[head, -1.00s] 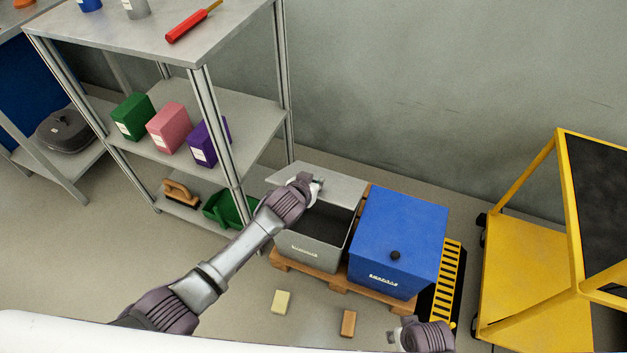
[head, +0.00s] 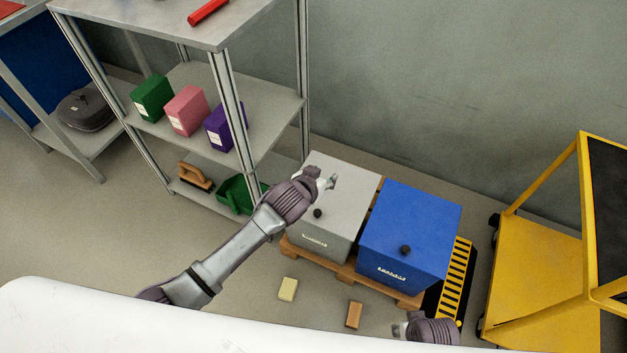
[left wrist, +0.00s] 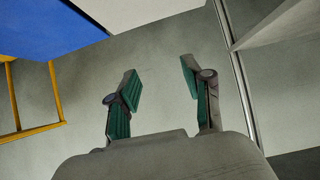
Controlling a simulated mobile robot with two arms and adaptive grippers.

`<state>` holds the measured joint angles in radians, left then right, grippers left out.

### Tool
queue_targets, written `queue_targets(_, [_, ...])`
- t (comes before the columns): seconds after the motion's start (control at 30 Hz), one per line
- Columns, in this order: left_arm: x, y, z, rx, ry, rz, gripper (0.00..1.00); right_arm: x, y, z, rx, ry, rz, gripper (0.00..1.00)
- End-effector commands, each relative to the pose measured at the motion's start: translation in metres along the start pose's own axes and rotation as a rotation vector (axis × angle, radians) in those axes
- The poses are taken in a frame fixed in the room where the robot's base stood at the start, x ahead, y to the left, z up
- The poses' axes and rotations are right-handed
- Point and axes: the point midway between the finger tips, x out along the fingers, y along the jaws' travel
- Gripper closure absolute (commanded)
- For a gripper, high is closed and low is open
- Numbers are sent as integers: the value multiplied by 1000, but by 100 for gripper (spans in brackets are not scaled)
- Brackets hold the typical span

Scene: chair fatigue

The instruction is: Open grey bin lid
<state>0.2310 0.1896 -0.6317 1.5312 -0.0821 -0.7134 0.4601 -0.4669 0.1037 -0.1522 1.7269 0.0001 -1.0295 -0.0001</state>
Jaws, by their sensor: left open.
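The grey bin (head: 318,241) stands on a wooden pallet, left of the blue bin. Its flat grey lid (head: 352,190) now lies shut over the top, with a black knob (head: 317,213) near the front edge. My left gripper (head: 331,182) is open and empty above the lid, behind the knob. In the left wrist view its two fingers (left wrist: 160,82) are spread with nothing between them. Whether it touches the lid cannot be told. My right gripper (head: 402,328) is at the bottom edge, in front of the pallet; its jaws are too unclear to read.
The blue bin (head: 408,233) with its black knob stands close on the right. A metal shelf (head: 262,131) rises just left of the grey bin. A yellow cart (head: 540,270) is at right. Two small blocks lie on the floor in front.

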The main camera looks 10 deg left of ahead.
Motion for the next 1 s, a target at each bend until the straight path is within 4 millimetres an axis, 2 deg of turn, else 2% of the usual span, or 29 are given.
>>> queue_targets(0.2, [-41, 0, 1, 0, 0, 1, 50, 0, 0, 0, 0, 0, 0, 60])
queue_targets(0.4, [-64, 0, 0, 1, 0, -1, 50, 0, 0, 0, 0, 1, 0, 60])
queue_targets(0.57, [-70, 0, 0, 1, 0, 0, 50, 0, 0, 0, 0, 1, 0, 60])
queue_targets(1.0, [-69, 0, 0, 1, 0, 0, 50, 0, 0, 0, 0, 1, 0, 60])
